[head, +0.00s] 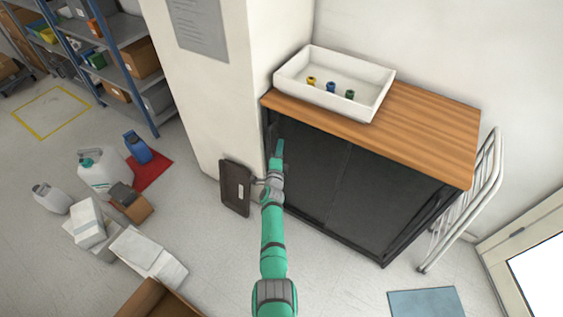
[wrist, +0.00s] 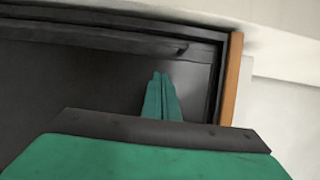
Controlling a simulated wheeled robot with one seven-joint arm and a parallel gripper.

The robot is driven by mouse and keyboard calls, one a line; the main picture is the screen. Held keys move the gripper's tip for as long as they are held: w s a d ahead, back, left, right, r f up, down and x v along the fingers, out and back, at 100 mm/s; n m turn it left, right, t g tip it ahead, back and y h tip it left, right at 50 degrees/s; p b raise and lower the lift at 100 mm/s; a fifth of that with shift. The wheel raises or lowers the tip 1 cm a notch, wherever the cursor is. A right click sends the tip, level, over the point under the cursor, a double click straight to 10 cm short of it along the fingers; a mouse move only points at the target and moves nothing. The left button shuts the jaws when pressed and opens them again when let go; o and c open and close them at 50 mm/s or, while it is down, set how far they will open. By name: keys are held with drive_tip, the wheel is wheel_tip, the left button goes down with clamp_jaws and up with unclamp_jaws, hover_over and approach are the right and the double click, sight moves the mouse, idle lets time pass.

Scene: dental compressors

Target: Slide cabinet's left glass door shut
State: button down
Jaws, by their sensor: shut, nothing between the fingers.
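The cabinet (head: 375,212) is low and dark with a wooden top (head: 430,133); its frame also shows in the wrist view (wrist: 222,75). Its left glass door (head: 312,165) is a dark panel in the left half of the front, meeting the right panel near the middle. I cannot tell how far it stands from the left frame post. My gripper (head: 278,148) is at the cabinet's left end, in front of the door. In the wrist view my gripper's fingers (wrist: 160,77) are together and empty, pointing at the dark front near a frame rail. Contact is unclear.
A white tray (head: 318,97) with small colored items stands on the cabinet top. A dark panel (head: 236,188) leans by the pillar (head: 215,90) left of my gripper. Jugs and boxes (head: 148,255) lie on the floor at left. A white folded rack (head: 468,205) stands right.

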drive_tip(key=s+d+f+n+y, duration=0.15)
drive_tip(key=s+n, duration=0.45)
drive_tip(key=s, duration=1.4)
drive_tip(key=s+d+f+n, duration=0.25)
drive_tip(key=s+n, duration=0.25)
drive_tip(key=s, duration=1.5)
drive_tip(key=s+a+r+n, duration=0.2)
drive_tip(key=s+r, duration=0.3)
drive_tip(key=s, duration=0.4)
drive_tip(key=s+a+r+n+g+y, duration=0.1)
drive_tip(key=s+a+r+n, duration=0.2)
drive_tip(key=s+r, duration=0.3)
drive_tip(key=s+a+r+n+g, duration=0.1)
drive_tip(key=s+a+r+n, duration=0.2)
drive_tip(key=s, duration=0.9)
wheel_tip(320, 180, up, 3)
drive_tip(key=shift+s+f+n+y, duration=0.15)
drive_tip(key=shift+s+n+y, duration=0.15)
drive_tip(key=shift+n, duration=0.3)
drive_tip(key=shift+w, duration=0.1)
